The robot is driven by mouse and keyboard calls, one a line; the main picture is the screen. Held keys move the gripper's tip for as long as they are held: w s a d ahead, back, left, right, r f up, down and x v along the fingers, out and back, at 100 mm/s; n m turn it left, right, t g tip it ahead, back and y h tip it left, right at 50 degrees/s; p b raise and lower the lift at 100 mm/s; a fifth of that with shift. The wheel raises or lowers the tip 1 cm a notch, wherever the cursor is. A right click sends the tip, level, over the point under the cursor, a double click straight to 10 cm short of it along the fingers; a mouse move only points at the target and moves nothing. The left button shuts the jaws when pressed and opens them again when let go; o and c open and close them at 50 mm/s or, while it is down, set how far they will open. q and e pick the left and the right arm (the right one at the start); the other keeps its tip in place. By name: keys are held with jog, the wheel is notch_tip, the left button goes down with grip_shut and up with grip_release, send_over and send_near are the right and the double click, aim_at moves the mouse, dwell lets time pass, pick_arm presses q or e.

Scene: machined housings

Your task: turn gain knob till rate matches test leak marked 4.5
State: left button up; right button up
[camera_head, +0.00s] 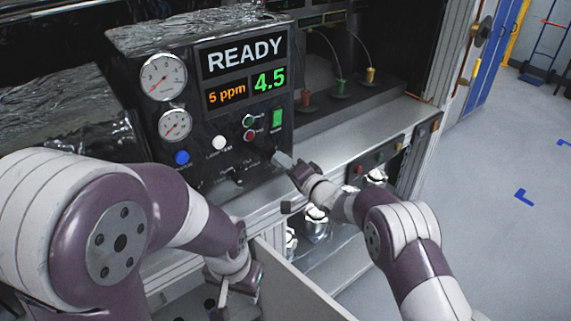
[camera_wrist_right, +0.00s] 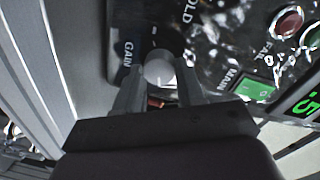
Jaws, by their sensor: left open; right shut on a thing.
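The leak tester (camera_head: 215,95) stands at the back of the bench. Its display (camera_head: 242,72) reads READY, 5 ppm in orange and 4.5 in green. My right gripper (camera_head: 284,162) is at the lower right of the tester's panel. In the right wrist view its fingers (camera_wrist_right: 157,85) are shut on the grey round gain knob (camera_wrist_right: 159,68), beside the label GAIN. The knob's pointer is not clear. In the head view the gripper hides the knob. My left gripper (camera_head: 236,287) is low at the front, apart from the panel, open and empty.
Two dial gauges (camera_head: 163,77), a blue button (camera_head: 182,158), a white button (camera_head: 219,143) and a green switch (camera_head: 277,118) are on the panel. A smaller control box (camera_head: 378,158) and metal housings (camera_head: 316,222) lie right of and below my right gripper. Open floor (camera_head: 500,200) is at right.

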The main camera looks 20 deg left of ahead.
jog(key=o, duration=1)
jog(key=shift+o, duration=0.2)
jog(key=shift+d, duration=0.1)
jog(key=f+b+v, duration=0.1)
jog(key=b+v, duration=0.1)
jog(key=v, duration=1)
jog(key=shift+s+d+r+b, duration=0.2)
jog(key=shift+d+r+b, duration=0.1)
jog(key=shift+r, duration=0.2)
